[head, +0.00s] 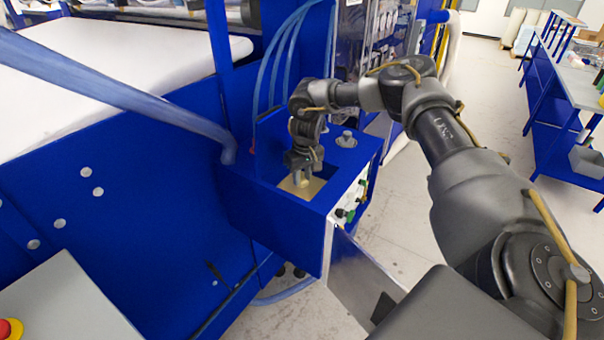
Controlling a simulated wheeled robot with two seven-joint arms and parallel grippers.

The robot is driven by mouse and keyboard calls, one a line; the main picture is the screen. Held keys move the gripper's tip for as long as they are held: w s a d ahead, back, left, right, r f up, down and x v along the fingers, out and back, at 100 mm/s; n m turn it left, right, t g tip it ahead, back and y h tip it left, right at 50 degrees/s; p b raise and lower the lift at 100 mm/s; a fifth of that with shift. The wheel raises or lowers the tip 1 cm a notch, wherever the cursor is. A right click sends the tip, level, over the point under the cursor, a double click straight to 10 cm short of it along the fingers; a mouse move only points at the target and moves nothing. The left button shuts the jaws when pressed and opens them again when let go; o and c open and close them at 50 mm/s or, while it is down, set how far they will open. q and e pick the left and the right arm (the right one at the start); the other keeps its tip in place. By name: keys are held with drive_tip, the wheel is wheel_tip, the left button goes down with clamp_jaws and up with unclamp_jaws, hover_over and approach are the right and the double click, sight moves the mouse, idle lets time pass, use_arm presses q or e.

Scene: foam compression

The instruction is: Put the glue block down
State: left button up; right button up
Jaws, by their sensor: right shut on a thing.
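My right gripper (301,180) points down at the square opening in the top of the blue box. It is shut on the glue block (303,184), a small pale yellowish piece between the fingertips. Below and around it shows a tan surface (290,187) inside the opening. I cannot tell whether the block touches that surface. My left gripper is not in view.
The blue box (262,198) has a grey knob (346,139) on top and green and black controls (345,214) on its right side. A blue hose (130,98) runs in from the left. A metal door (362,275) hangs open below. Floor is free at right.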

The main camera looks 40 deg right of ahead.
drive_tip(key=shift+f, duration=0.1)
drive_tip(key=shift+f, duration=0.5)
drive_tip(key=o, duration=0.9)
drive_tip(key=shift+o, duration=0.2)
drive_tip(key=shift+r, duration=0.1)
drive_tip(key=shift+r, duration=0.3)
wheel_tip(320, 180, up, 12)
drive_tip(key=s+b, duration=0.1)
drive_tip(key=b, duration=0.2)
drive_tip(key=shift+s+r+b, duration=0.2)
drive_tip(key=shift+s+b, duration=0.05)
drive_tip(key=shift+b, duration=0.15)
